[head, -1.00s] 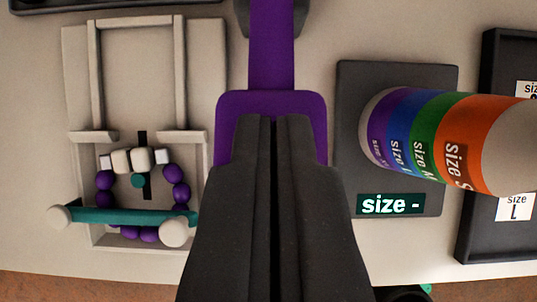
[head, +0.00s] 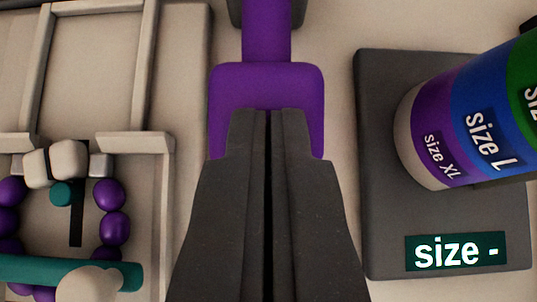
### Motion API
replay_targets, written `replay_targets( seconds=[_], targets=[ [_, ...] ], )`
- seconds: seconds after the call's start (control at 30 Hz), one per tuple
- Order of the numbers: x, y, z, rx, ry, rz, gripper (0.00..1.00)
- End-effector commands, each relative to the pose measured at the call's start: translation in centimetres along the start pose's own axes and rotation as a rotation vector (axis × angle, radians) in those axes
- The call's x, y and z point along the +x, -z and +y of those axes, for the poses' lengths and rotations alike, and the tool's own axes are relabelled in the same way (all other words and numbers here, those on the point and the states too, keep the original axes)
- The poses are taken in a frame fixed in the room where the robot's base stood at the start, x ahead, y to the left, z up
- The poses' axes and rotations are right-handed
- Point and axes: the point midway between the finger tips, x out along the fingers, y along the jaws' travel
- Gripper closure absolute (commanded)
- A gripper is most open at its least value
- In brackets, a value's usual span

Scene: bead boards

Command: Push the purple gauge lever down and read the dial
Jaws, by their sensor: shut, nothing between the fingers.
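The purple gauge lever (head: 266,82) runs down from the top centre of the head view and ends in a wide rounded paddle. My gripper (head: 267,115) is shut and empty, with its fingertips overlapping the paddle's lower part in the picture. I cannot tell whether they touch it. To the right, the gauge's dial drum (head: 422,150) carries coloured bands, with "size XL" on purple and "size L" on blue. The display (head: 455,251) on the dark gauge base (head: 375,220) reads "size -".
At left is a beige bead board (head: 190,60) with raised rails. It holds purple beads (head: 115,225), pale beads and a teal bar (head: 40,270) with a pale round knob. Bare table shows between the lever and the gauge base.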

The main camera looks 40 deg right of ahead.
Motion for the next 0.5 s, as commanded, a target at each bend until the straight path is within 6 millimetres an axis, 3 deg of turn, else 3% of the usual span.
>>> replay_targets(
  seconds=[0.5],
  targets=[
    [1.5, -1.7, 0.3, 0.001, -0.009, -0.009, 1.00]
  ],
)
